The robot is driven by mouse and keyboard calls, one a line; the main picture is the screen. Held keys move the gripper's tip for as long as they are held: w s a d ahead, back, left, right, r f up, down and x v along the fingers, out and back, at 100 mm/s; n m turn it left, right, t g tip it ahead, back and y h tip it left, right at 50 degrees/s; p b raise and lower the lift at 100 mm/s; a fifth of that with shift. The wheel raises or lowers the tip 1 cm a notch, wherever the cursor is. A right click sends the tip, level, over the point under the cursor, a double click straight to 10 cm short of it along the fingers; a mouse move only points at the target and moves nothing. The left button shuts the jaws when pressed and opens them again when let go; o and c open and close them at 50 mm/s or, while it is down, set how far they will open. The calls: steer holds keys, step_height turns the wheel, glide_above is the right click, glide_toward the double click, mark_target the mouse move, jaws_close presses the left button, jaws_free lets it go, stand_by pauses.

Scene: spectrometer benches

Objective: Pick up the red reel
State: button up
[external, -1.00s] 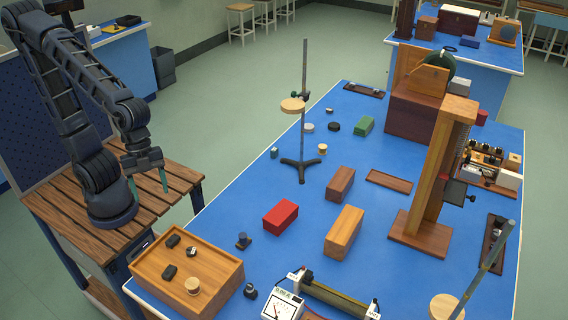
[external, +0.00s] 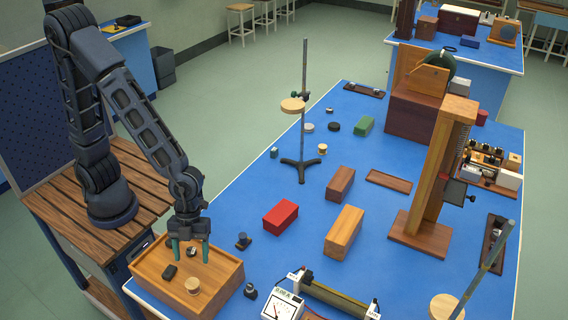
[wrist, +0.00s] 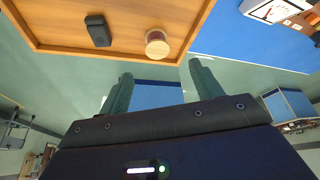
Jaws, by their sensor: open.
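A small round reel (external: 193,286) with pale wooden ends stands in the wooden tray at the front left of the blue bench. In the wrist view the reel (wrist: 157,44) shows a reddish band between its ends and lies beyond my fingertips. My gripper (external: 190,251) has two green fingers pointing down, spread apart and empty, over the back part of the tray. The fingers also show in the wrist view (wrist: 160,75), apart from the reel.
The wooden tray (external: 229,281) also holds a dark block (external: 169,271) and a small black-and-white piece (external: 192,252). A red block (external: 281,217), a wooden block (external: 344,232) and a stand (external: 301,165) are on the bench to the right. A meter (external: 283,306) stands near the front.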

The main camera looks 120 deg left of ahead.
mark_target(192, 282)
steer(key=shift+s+x, duration=0.2)
steer(key=shift+x, duration=5.15)
steer(key=c, duration=1.1)
